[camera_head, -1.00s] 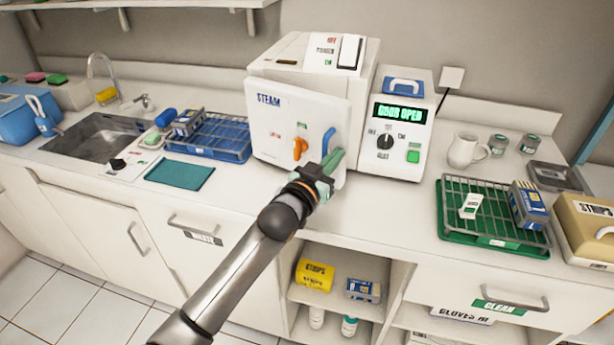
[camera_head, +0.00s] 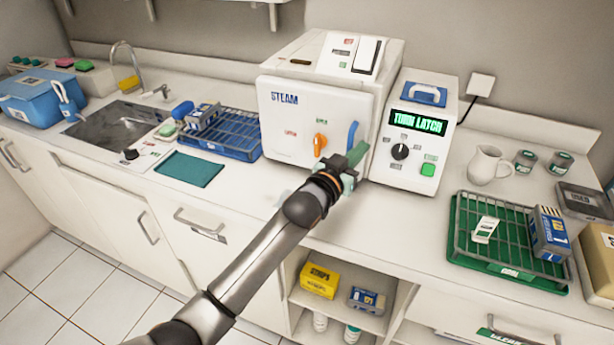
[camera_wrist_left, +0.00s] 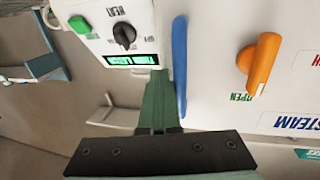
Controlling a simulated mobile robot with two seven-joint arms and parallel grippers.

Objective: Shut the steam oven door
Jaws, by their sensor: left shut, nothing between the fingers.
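The steam oven (camera_head: 330,75) stands at the back of the counter. Its white door (camera_head: 290,118) sits flush, or nearly flush, against the body. The door carries an orange latch (camera_head: 320,143) and a blue handle (camera_head: 352,136); both also show in the left wrist view, the latch (camera_wrist_left: 260,65) angled and the handle (camera_wrist_left: 180,65) beside my fingers. The control box (camera_head: 420,140) to the right displays "TURN LATCH" in green. My left gripper (camera_head: 355,155) is shut and empty at the door's right edge, close beside the blue handle. Contact with the door cannot be told. My right gripper is not in view.
A blue rack (camera_head: 222,138) and a teal cloth (camera_head: 188,169) lie left of the oven, near the sink (camera_head: 110,132). A green tray (camera_head: 505,260) with a rack, a jug (camera_head: 487,165) and jars stand to the right. The counter before the control box is clear.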

